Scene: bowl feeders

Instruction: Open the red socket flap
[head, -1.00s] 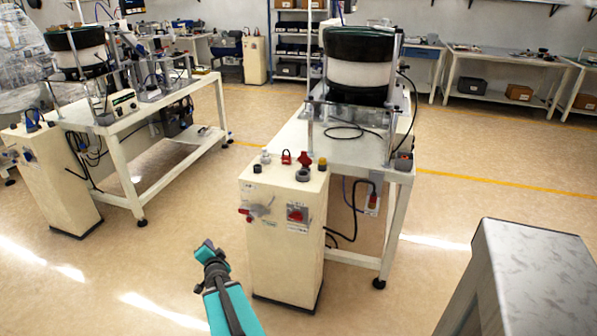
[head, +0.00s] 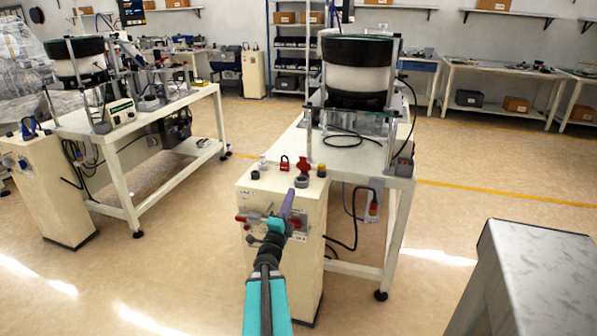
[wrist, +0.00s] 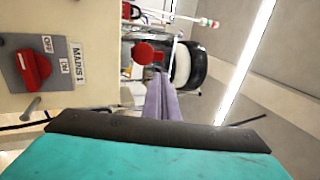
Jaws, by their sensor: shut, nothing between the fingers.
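A red part with a rounded, lid-like top (head: 303,167) stands on top of the cream cabinet (head: 293,270). It also shows as a red disc in the wrist view (wrist: 148,54). I cannot tell for sure that it is the socket flap, nor whether it is open. My gripper (head: 289,193) is in front of the cabinet's upper edge, just below the red part. In the wrist view its purple fingers (wrist: 158,76) are together and empty, pointing toward the disc. Contact cannot be told.
A grey switch plate with a red knob (wrist: 33,68), marked MAINS 1, is on the cabinet front. A red padlock (head: 284,163) and a grey ring (head: 301,181) are on the top. A bowl feeder (head: 357,70) stands behind. Floor is free left of the cabinet.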

